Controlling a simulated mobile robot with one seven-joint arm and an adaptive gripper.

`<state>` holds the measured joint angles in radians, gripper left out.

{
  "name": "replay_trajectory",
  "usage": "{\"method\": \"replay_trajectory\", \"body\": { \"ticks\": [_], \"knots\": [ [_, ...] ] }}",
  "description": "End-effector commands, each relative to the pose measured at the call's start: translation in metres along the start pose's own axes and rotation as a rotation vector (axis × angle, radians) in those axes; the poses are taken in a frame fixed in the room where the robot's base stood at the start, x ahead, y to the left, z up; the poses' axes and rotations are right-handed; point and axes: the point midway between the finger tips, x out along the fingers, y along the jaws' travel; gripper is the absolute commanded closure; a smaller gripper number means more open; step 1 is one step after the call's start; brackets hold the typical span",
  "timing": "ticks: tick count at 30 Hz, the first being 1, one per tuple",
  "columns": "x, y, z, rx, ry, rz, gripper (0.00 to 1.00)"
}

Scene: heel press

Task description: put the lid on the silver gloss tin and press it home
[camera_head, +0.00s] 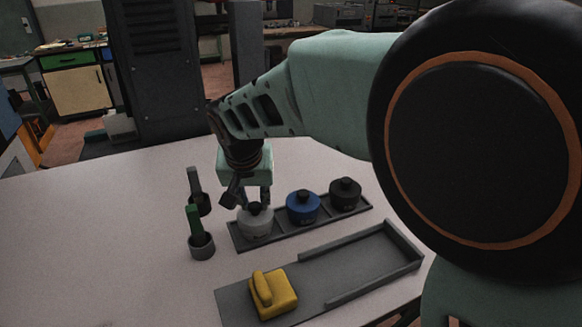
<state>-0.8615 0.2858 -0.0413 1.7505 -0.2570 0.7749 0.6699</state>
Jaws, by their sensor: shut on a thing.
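The silver gloss tin (257,228) stands at the left end of a dark grey rack (283,236). A small dark knob, apparently that of its lid (255,209), shows at the top of the tin. My gripper (254,203) points down directly over the tin, with its fingers shut on the knob. The lid appears to be on or just above the tin. I cannot tell from here whether it is level or fully seated.
A blue tin (302,208) and a black tin (345,194) stand to the right in the rack. In front, a yellow block (273,293) sits on a grey tray (345,277). The table's left side is clear.

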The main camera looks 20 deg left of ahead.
Motion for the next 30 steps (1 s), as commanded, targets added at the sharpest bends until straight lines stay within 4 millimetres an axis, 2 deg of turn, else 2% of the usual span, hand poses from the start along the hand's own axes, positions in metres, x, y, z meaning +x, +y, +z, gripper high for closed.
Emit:
{"method": "replay_trajectory", "body": {
  "ticks": [26, 27, 30],
  "knots": [
    [0.0044, 0.0012, 0.0040, 0.000, -0.009, 0.004, 1.00],
    [0.0044, 0.0012, 0.0041, 0.000, -0.009, 0.004, 0.75],
    [0.0039, 0.0010, 0.0034, 0.000, -0.007, 0.004, 0.64]
  ]
}}
